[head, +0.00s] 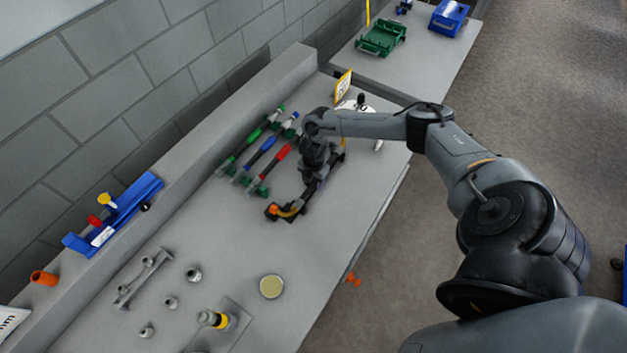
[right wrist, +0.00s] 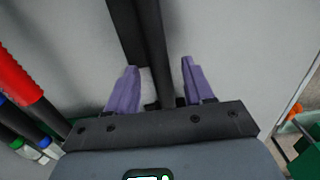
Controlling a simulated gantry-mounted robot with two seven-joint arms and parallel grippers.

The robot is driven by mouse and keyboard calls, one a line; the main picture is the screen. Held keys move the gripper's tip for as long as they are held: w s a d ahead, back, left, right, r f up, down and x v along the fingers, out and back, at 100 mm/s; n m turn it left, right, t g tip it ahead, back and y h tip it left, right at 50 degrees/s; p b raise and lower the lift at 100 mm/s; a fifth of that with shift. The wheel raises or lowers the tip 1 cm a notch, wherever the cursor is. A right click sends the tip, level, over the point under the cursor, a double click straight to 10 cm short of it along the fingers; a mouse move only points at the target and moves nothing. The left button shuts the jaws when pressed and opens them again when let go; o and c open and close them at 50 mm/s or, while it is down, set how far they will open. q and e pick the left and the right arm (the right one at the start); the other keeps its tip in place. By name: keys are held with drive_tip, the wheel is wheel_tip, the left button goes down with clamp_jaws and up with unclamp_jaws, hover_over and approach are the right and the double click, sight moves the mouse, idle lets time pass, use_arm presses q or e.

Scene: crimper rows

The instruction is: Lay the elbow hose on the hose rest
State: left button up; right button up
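A dark bent piece with an orange end and a yellow stretch, which looks like the elbow hose (head: 291,212), lies on the bench below my right gripper (head: 314,172). The gripper and arm hide its far part. In the right wrist view, the purple fingers of my right gripper (right wrist: 158,88) are spread apart. A dark straight length (right wrist: 150,45) runs up between and beyond them, with gaps showing on both sides. I cannot tell for sure which item is the hose rest; a grey two-post stand (head: 143,277) sits empty at the lower left. My left gripper is out of view.
Green, blue and red-handled tools (head: 262,153) lie in a row left of the gripper. A blue tray (head: 113,215) stands by the wall. Several small fittings and a round yellowish disc (head: 272,286) are nearer. A yellow sign (head: 344,84) stands behind the gripper.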

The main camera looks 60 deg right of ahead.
drive_tip(key=shift+r, duration=0.6)
wheel_tip(320, 180, up, 10)
drive_tip(key=shift+f+p, duration=0.15)
drive_tip(key=shift+p, duration=0.25)
drive_tip(key=shift+a, duration=0.1)
